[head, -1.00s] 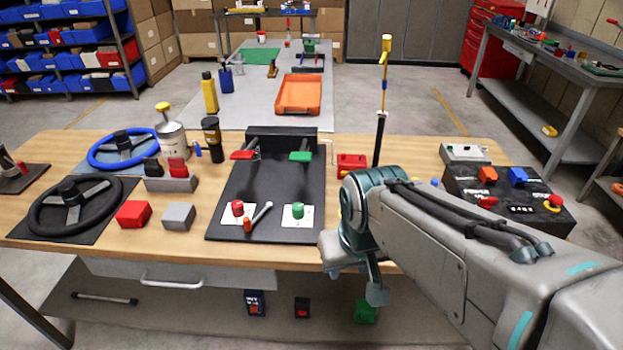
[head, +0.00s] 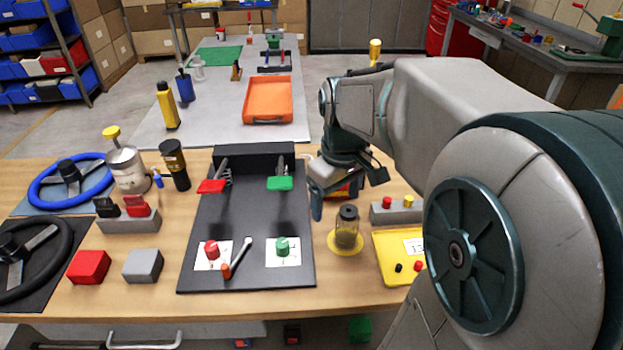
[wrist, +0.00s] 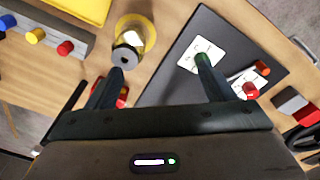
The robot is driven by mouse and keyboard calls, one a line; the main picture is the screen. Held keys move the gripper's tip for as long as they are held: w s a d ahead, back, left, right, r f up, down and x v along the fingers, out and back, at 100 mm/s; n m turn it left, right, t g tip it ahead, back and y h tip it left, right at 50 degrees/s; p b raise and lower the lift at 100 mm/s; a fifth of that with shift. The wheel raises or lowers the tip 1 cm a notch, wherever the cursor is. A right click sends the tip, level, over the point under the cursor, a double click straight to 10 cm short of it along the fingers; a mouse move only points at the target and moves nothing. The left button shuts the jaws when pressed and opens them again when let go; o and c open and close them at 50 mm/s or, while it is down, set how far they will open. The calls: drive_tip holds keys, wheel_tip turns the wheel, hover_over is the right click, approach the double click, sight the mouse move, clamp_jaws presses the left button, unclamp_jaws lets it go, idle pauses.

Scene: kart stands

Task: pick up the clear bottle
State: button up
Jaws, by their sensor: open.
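A small clear bottle (head: 197,68) stands upright on the far grey table, left of its middle. A clear jar (head: 347,228) with a dark lid stands on a round yellow base on the near bench. It also shows near the left finger in the wrist view (wrist: 133,40). My gripper (wrist: 160,75) is open and empty, pointing down over the bench. In the head view my gripper (head: 317,203) is partly hidden by my own wrist, between the black board and the jar. It is far from the small clear bottle.
The black board (head: 245,230) with red and green levers fills the bench middle. A yellow tray (head: 390,262) lies at right. A yellow bottle (head: 167,105), a blue bottle (head: 185,87) and an orange tray (head: 267,100) stand on the far table (head: 220,125).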

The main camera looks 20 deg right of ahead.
sight(346, 212)
drive_tip(key=shift+n+g, duration=0.5)
drive_tip(key=shift+n, duration=0.3)
drive_tip(key=w+d, duration=0.1)
drive_tip(key=d, duration=0.1)
drive_tip(key=w+d, duration=0.2)
drive_tip(key=shift+w+r, duration=0.1)
drive_tip(key=shift+r, duration=0.05)
drive_tip(key=shift+d+f, duration=0.15)
drive_tip(key=shift+f, duration=0.1)
wheel_tip(346, 212, down, 8)
drive_tip(key=shift+r, duration=0.15)
drive_tip(key=shift+w+d+f, duration=0.1)
drive_tip(key=shift+d+f, duration=0.1)
drive_tip(key=shift+f, duration=1.2)
drive_tip(key=shift+w+d+f, duration=0.1)
drive_tip(key=shift+d+f, duration=0.05)
drive_tip(key=shift+f, duration=1.2)
drive_tip(key=shift+c, duration=0.4)
drive_tip(key=c, duration=1)
